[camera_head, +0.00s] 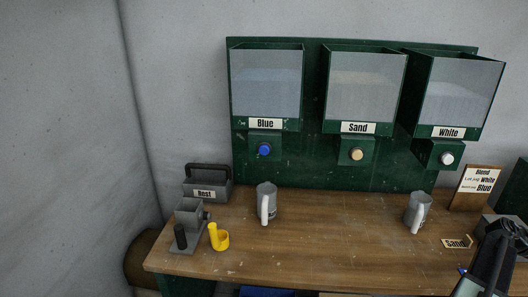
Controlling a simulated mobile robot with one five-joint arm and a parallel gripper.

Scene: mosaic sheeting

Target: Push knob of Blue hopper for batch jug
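The Blue hopper (266,88) is at the left of a green back panel and bears a "Blue" label. Its round blue knob (264,150) sits on a green block below the label. A grey jug (266,202) with a pale handle stands upright on the table below the blue knob. A second grey jug (417,211) stands at the right, below the White hopper. I cannot tell which one is the batch jug. My gripper (468,290) is at the lower right edge, partly cut off, far from the blue knob; its fingers are not clear.
The Sand hopper (364,86) and White hopper (458,94) hang to the right. A grey "Rest" box (207,188), a grey device (188,226) and a yellow cup (219,239) stand at the left. A sign (476,187) stands at the right. The table's middle is clear.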

